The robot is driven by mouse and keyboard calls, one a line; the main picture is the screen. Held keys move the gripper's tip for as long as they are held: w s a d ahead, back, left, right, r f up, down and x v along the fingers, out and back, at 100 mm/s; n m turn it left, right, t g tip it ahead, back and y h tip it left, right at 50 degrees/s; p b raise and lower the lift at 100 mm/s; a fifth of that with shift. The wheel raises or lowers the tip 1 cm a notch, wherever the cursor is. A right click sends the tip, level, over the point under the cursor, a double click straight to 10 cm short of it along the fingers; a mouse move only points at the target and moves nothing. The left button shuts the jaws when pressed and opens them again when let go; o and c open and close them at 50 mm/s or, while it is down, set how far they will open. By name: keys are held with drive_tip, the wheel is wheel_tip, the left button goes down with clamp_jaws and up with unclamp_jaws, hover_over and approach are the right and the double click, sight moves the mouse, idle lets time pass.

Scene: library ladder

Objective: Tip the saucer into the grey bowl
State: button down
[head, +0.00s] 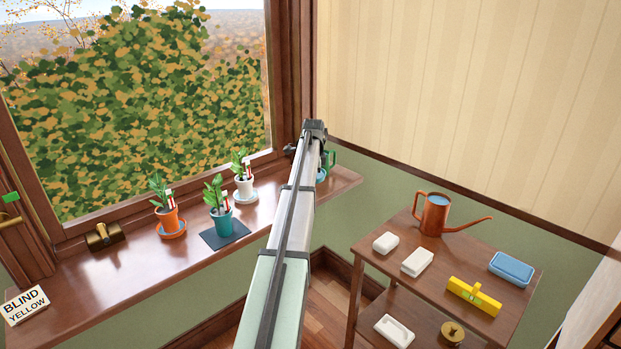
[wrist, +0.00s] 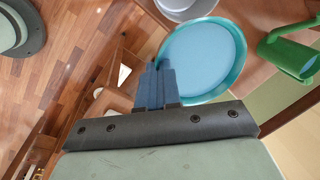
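A teal saucer (wrist: 240,62) with a pale blue, water-like surface inside shows in the wrist view. The fingers of my gripper (wrist: 160,82) are close together at its near left rim and look shut on it. In the head view my arm hides most of the gripper and saucer; a small blue patch of the saucer (head: 321,175) shows right of the arm, by the sill's far end. The grey bowl (wrist: 187,12) is just beyond the saucer in the wrist view, cut by the top edge. Whether the saucer overlaps the bowl, I cannot tell.
A green watering can (wrist: 290,52) stands right of the saucer. On the sill (head: 110,285) are an orange pot (head: 168,222), a teal pot (head: 221,224) on a dark mat and a white pot (head: 245,186). A wooden trolley (head: 455,262) with several items stands right.

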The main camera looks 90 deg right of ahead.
drive_tip(key=n, duration=0.2)
drive_tip(key=shift+w+d+n+t, duration=0.2)
drive_tip(key=shift+w+n+t, duration=0.1)
drive_tip(key=shift+n, duration=0.1)
drive_tip(key=n, duration=0.3)
drive_tip(key=g, duration=0.1)
drive_tip(key=w+f+g+y, duration=0.1)
drive_tip(key=shift+d+f+g, duration=0.15)
drive_tip(key=shift+f+g, duration=0.15)
drive_tip(key=g, duration=0.2)
drive_tip(key=shift+w+d+g+y, duration=0.15)
drive_tip(key=shift+w+g+y, duration=0.15)
drive_tip(key=shift+w+y, duration=0.1)
drive_tip(key=shift+w+d+r+n+g+y, duration=0.1)
drive_tip(key=shift+w+r+n+g+y, duration=0.1)
drive_tip(key=shift+w+r+g, duration=0.45)
drive_tip(key=shift+w+d+r+n+g+y, duration=0.1)
drive_tip(key=shift+w+r+g+y, duration=0.15)
drive_tip(key=shift+g, duration=0.7)
drive_tip(key=shift+s+a, duration=0.1)
